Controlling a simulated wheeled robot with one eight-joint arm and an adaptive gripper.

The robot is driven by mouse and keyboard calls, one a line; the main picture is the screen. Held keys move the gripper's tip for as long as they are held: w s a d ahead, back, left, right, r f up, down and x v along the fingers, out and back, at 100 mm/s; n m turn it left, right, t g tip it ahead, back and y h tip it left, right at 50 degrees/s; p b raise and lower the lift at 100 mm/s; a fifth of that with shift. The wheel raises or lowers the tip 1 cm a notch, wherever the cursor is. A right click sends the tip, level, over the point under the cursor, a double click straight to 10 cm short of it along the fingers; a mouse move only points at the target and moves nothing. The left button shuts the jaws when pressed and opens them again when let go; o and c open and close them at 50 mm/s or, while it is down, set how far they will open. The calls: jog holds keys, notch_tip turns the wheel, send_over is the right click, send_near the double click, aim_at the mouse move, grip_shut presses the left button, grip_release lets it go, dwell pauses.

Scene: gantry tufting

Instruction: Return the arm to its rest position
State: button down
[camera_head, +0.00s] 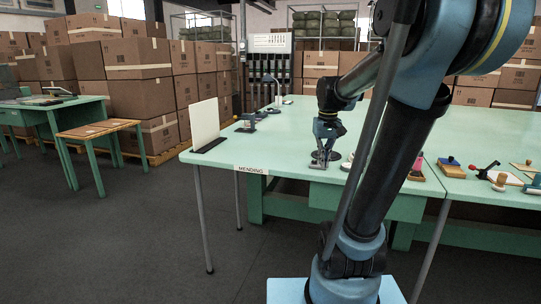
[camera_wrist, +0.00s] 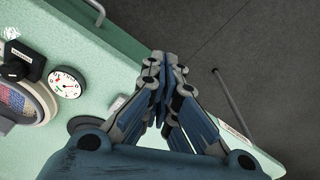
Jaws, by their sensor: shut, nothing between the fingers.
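My arm reaches from its base at the front right of the head view over the green mending table (camera_head: 225,150). My gripper (camera_head: 320,165) points down near the table's front edge, beside or over a dark round disc (camera_head: 331,155). In the wrist view the fingers of my gripper (camera_wrist: 162,62) meet at their tips, with nothing between them. Part of the dark disc (camera_wrist: 82,123) shows left of the fingers. The exact height of the fingertips above the table cannot be told.
Close to my gripper lie a white dial gauge (camera_wrist: 67,83) and a round framed piece (camera_wrist: 22,98). A white upright panel (camera_head: 204,124) stands at the table's left end. Small tools, including a red-handled clamp (camera_head: 487,169), lie at right.

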jog(key=s+f+m+t, duration=0.1)
jog(key=s+f, duration=1.2)
jog(key=s, duration=0.5)
jog(key=shift+s+f, duration=0.2)
jog(key=shift+f, duration=0.2)
jog(key=shift+w+f, duration=0.2)
jog(key=shift+w, duration=0.3)
jog(key=shift+a, duration=0.2)
